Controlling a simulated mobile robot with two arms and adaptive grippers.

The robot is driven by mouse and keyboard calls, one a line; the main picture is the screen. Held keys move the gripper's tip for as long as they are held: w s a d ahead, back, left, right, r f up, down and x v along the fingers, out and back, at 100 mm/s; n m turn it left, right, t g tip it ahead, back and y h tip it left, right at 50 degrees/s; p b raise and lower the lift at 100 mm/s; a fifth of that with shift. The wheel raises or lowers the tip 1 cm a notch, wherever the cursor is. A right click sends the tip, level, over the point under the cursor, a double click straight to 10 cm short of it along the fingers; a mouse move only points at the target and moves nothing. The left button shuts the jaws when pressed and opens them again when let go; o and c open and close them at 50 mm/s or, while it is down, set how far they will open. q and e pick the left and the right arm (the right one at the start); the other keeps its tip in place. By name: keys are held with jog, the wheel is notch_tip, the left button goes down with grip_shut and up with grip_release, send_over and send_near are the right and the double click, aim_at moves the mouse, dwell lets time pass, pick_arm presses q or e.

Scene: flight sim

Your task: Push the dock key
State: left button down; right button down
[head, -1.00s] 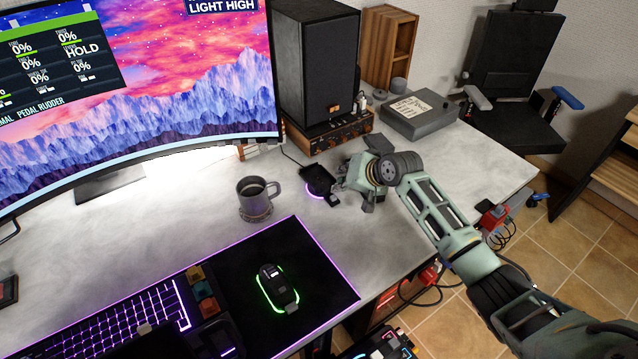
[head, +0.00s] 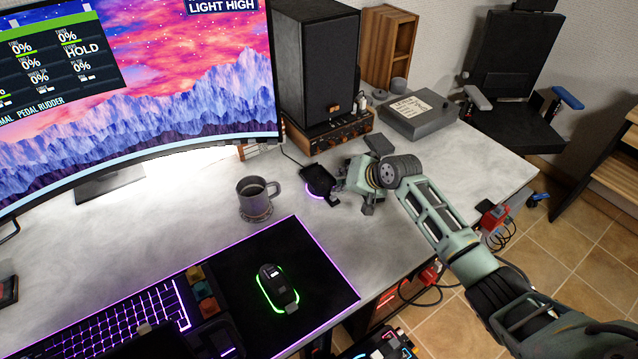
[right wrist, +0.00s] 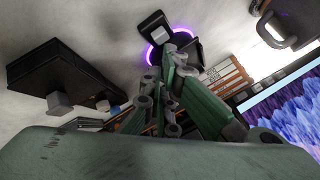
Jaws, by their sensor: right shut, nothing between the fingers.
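The dock, a small black device with a purple glowing ring (head: 317,181), lies on the desk between the mug and my right gripper. It also shows at the top of the right wrist view (right wrist: 183,44), with a pale square key face (right wrist: 161,33) on a dark block at its upper left. My right gripper (head: 352,190) is shut and empty, low over the desk just right of the dock. In the right wrist view its fingers (right wrist: 172,62) reach toward the dock and cover part of it; I cannot tell whether they touch. My left gripper is out of view.
A dark mug (head: 255,198) stands left of the dock. A black speaker (head: 318,65) on a wooden amplifier (head: 330,138) stands behind it. A small dark box (head: 379,145) sits behind my gripper.

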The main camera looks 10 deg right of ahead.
jog(key=shift+f, duration=0.45)
dwell(0.7)
jog(key=shift+r, duration=0.1)
jog(key=shift+r+p, duration=0.8)
jog(key=shift+p, duration=0.1)
notch_tip(320, 180, up, 6)
jog(key=p, duration=0.6)
